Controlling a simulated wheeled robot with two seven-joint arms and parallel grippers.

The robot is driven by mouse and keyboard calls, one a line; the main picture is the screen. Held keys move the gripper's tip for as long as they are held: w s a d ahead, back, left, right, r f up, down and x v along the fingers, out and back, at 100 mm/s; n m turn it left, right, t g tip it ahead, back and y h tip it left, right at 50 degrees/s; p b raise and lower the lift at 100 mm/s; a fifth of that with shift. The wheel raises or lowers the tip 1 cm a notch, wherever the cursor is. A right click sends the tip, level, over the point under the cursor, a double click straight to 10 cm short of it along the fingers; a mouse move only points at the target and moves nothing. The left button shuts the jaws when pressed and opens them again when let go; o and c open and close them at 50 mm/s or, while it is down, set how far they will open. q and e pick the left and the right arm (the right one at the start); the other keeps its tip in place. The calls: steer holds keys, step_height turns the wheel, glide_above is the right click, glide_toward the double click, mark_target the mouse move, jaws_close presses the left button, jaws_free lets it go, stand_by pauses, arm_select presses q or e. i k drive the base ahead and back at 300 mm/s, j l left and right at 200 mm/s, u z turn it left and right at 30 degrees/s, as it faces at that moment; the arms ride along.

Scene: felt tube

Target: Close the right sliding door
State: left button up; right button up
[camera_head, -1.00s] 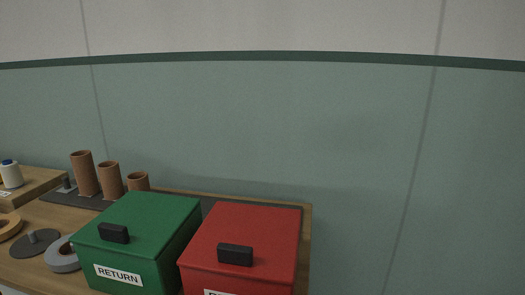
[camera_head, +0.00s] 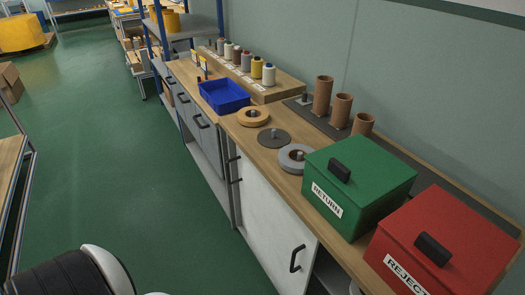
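A white sliding door (camera_head: 268,222) fronts the cabinet under the wooden counter. It has a black bar handle (camera_head: 297,258) near its right edge. To the right of this door is a dark gap (camera_head: 328,272) into the cabinet, with pale items partly visible inside. More black handles (camera_head: 235,168) show at the door's left end. I cannot tell which panel is the right door; the cabinet's lower right part is cut off by the frame. Neither gripper is in view.
On the counter stand a green RETURN box (camera_head: 365,178), a red REJECT box (camera_head: 450,235), tape rolls (camera_head: 253,117), a blue bin (camera_head: 224,95) and brown tubes (camera_head: 322,94). The green floor (camera_head: 125,170) before the cabinet is mostly clear. A wooden bench (camera_head: 10,165) stands at left.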

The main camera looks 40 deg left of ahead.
mark_target(287, 248)
steer(key=u, duration=1.1)
